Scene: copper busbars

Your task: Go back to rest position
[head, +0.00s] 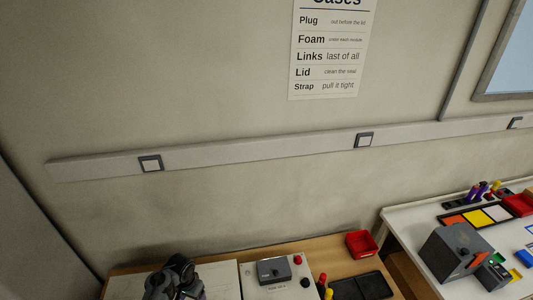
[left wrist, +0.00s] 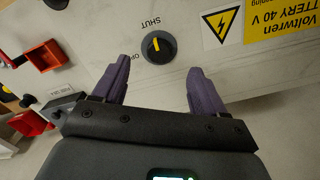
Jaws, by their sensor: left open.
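My left gripper (left wrist: 159,64) is open and empty in the left wrist view, its two purple fingers spread apart. Past the fingertips is a light panel (left wrist: 95,25) with a black rotary knob (left wrist: 159,47). The fingers lie either side of the knob in the picture; the gap in depth is hard to judge. A dark part of my arm (head: 175,278) shows at the bottom of the head view, but its fingers cannot be made out there. My right gripper is in neither view.
A wooden bench (head: 335,266) holds a grey box on a light panel (head: 274,270), a red bin (head: 361,244) and a black tray (head: 350,289). A white table (head: 405,226) with coloured items stands right. The wall carries a trunking rail (head: 250,147) and a poster (head: 325,87).

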